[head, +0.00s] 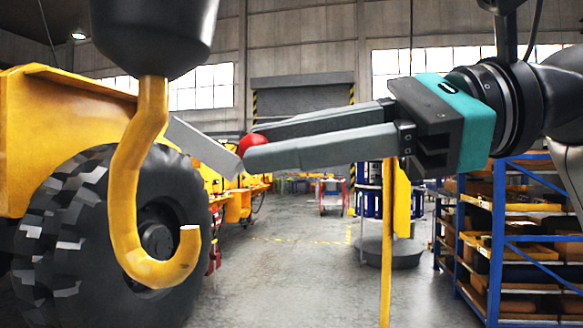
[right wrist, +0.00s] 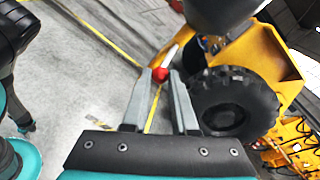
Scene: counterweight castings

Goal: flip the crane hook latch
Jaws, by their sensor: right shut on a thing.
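The yellow crane hook (head: 124,205) hangs from a dark block (head: 152,35), its tip curling up at the right. The latch, a flat grey plate (head: 203,147), slopes down to the right from the hook's shank. Its free end is above and right of the hook's tip, apart from it. A red knob (head: 250,144) sits at that end. My right gripper (head: 254,147) comes in from the right, shut on the red knob. In the right wrist view the knob (right wrist: 160,74) is between the fingertips, with the pale latch (right wrist: 171,56) beyond it. My left gripper is not in view.
A yellow vehicle (head: 60,110) with a large black tyre (head: 75,205) stands behind the hook. A thin yellow post (head: 387,250) stands below my right gripper. Blue shelving (head: 499,230) with bins is at the right. The floor (head: 300,275) between is clear.

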